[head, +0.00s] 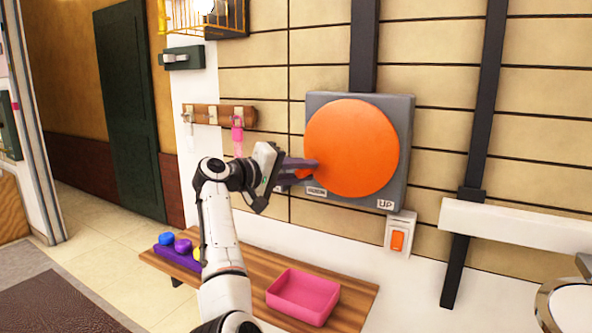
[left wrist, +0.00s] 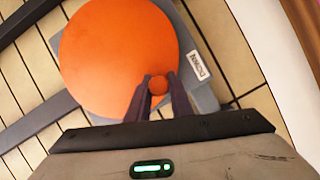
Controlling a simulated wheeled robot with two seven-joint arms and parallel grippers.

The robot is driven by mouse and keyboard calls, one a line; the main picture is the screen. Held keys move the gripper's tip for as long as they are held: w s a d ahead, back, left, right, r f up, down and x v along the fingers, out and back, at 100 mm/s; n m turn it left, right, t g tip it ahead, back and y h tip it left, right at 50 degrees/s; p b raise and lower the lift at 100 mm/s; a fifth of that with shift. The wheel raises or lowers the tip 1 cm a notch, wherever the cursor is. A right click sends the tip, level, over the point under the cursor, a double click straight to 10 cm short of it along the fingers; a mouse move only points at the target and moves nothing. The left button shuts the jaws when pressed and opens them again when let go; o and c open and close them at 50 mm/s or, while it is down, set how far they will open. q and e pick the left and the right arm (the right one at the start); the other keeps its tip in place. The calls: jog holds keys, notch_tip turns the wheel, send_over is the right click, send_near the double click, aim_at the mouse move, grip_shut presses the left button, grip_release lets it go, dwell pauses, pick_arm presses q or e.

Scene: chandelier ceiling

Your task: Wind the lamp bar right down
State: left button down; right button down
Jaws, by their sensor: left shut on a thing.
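A large orange disc wheel (head: 352,148) is mounted on a grey wall box (head: 402,114). The box has an "UP" label (head: 385,204) at its lower right and a partly hidden label at its lower left. In the left wrist view that label (left wrist: 199,65) reads "DOWN". My left gripper (head: 306,170) is at the wheel's lower left edge. Its fingers are shut on the orange knob (left wrist: 158,85), which shows between the fingertips in the left wrist view. The lamp bar cannot be made out for sure. My right gripper is not in view.
A wooden bench (head: 362,290) below carries a pink tray (head: 302,297) and a purple block with coloured knobs. An orange switch (head: 397,240) sits below the box. A hook rack (head: 215,116) with a pink item hangs left of the wheel.

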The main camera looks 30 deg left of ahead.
pick_arm(q)
jog(key=shift+d+f, duration=0.2)
jog(key=shift+f, duration=0.05)
jog(key=c, duration=1.6)
grip_release()
jog(key=shift+w, duration=0.1)
jog(key=shift+a+r, duration=0.1)
jog(key=b+v, duration=0.1)
jog(key=v, duration=0.9)
jog(key=shift+b, duration=0.35)
